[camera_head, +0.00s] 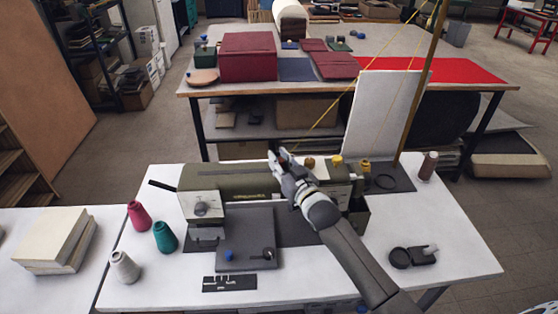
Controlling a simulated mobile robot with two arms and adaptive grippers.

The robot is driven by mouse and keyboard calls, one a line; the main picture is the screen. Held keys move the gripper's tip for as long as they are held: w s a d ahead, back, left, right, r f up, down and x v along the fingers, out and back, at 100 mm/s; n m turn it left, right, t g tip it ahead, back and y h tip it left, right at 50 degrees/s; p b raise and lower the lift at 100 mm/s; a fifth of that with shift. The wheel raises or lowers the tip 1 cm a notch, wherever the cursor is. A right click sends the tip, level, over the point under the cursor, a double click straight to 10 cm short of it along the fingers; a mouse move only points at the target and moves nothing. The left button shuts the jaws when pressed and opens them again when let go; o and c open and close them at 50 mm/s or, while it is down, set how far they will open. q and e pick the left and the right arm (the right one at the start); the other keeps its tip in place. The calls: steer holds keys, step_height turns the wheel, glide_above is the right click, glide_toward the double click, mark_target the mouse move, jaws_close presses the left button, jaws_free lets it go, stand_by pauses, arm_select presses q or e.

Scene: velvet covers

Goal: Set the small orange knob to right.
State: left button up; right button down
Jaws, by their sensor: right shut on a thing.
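An olive-green sewing machine (240,180) stands on the white table. My right gripper (280,158) reaches over the middle of the machine from the lower right, its jaws shut. A small reddish-orange bit shows between its fingertips; it looks like the small orange knob, mostly hidden by the fingers, so its setting cannot be read. A brownish-orange piece (309,163) and a yellow one (336,160) show on the machine's top, just right of the gripper. My left gripper is not in view.
A pink spool (138,216), a green spool (165,237) and a white spool (124,266) stand left of the machine. A dark tray (245,252) lies in front. A tall pole (420,85) with yellow thread rises at the right.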

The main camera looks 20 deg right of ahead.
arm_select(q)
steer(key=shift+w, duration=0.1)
arm_select(e)
steer(key=shift+d, duration=0.15)
steer(key=c, duration=1.6)
jaws_free()
steer(key=shift+o, duration=1.4)
steer(key=shift+d, duration=0.1)
steer(key=shift+o, duration=0.3)
steer(key=shift+s+f, duration=0.1)
steer(key=shift+s, duration=0.45)
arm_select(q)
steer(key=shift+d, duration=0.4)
arm_select(e)
steer(key=s+d, duration=0.1)
steer(key=s, duration=1)
steer(key=shift+d, duration=0.25)
